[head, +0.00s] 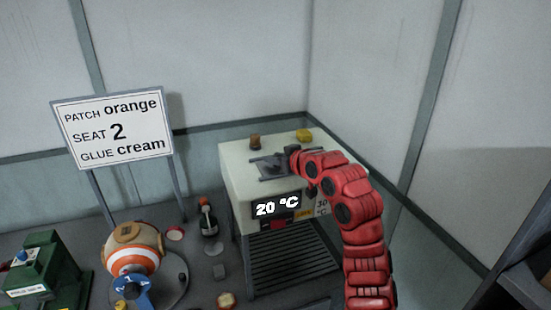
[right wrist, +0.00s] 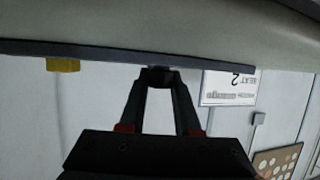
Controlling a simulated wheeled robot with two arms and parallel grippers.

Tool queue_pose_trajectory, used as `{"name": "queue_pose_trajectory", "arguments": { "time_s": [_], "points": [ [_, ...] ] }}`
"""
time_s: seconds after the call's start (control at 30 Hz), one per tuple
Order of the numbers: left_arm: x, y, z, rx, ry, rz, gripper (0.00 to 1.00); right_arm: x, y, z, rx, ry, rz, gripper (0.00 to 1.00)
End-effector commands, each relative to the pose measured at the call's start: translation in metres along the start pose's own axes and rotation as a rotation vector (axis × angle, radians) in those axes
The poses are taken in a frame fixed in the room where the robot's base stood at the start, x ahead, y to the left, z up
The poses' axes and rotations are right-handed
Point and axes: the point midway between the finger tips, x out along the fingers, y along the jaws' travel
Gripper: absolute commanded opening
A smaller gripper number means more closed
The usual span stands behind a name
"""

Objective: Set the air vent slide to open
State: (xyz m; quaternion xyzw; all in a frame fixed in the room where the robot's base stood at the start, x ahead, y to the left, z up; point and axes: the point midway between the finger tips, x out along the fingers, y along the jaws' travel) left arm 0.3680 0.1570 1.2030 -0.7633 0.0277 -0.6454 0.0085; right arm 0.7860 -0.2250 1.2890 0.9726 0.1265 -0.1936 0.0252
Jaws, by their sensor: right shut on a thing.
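A cream box (head: 236,187) with a "20 °C" display stands right of centre in the head view. On its top lies a dark grey vent plate (head: 267,170), partly hidden by my right gripper. My red right arm reaches over the box from the right, and the right gripper (head: 287,158) is low at the plate. In the right wrist view my right gripper (right wrist: 158,80) is shut on a small dark knob (right wrist: 157,75), which seems to be the vent slide's handle. The slide's exact position and any marks are hidden or too small to tell. My left gripper is not in view.
A brown knob (head: 255,141) and a yellow knob (head: 304,135) stand at the box top's back edge. To the left are a dark bottle (head: 208,222), an orange-and-white ball (head: 134,258) on a stand, a green machine (head: 48,270) and a sign (head: 115,130). A wall stands close behind.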

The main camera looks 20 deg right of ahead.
Motion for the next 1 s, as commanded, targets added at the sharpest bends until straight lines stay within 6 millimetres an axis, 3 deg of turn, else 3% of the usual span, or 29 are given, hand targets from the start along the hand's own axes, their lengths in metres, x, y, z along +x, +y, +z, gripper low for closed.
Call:
{"name": "queue_pose_trajectory", "arguments": {
  "time_s": [0.73, 0.87, 1.0],
  "points": [
    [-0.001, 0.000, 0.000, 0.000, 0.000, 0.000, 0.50, 0.000, 0.001, 0.000, 0.000, 0.001, 0.000, 0.00],
    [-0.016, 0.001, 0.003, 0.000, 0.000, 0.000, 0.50, -0.001, 0.014, 0.005, 0.003, 0.003, 0.003, 0.00],
    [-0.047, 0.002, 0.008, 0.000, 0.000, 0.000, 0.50, -0.006, 0.045, 0.011, 0.005, 0.008, 0.005, 0.00]
  ]
}}
